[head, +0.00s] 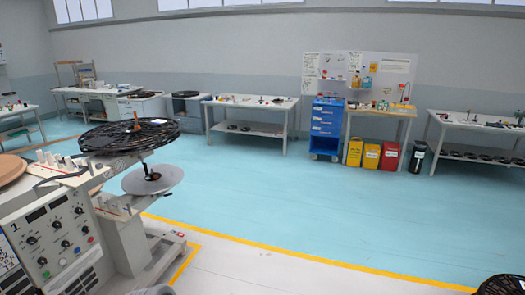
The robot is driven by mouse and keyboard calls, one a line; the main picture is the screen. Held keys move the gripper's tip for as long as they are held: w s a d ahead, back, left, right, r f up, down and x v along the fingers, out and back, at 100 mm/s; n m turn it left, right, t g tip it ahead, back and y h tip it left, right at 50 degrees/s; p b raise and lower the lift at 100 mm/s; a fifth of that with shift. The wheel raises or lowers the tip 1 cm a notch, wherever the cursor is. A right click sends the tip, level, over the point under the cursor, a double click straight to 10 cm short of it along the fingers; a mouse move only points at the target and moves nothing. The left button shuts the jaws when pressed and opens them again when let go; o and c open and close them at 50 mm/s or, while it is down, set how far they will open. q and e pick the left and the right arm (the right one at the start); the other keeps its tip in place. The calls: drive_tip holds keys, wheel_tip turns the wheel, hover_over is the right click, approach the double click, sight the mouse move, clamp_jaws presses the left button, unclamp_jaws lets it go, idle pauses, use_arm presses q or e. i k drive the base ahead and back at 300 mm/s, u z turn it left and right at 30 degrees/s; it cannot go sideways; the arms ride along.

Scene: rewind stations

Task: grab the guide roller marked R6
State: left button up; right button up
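A rewind station (60,225) marked with a 1 stands at the left, with knobs and displays on its front panel. Several small whitish upright posts, which look like guide rollers (48,158), stand on its top behind a brown disc. More small pale pieces (112,203) sit on a lower ledge at its right side. All are too small for me to read any R6 mark, so I cannot tell which one is R6. Neither of my grippers shows in this view.
A large black reel (128,135) and a grey disc (152,179) jut out from the station. A blue drawer cart (326,128), colored bins (372,155) and worktables (250,103) line the back wall. The blue floor (290,205) between is clear.

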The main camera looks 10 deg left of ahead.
sight(119, 205)
drive_tip(key=i, duration=0.8)
drive_tip(key=u, duration=1.75)
drive_tip(key=i, duration=0.5)
drive_tip(key=z, duration=0.05)
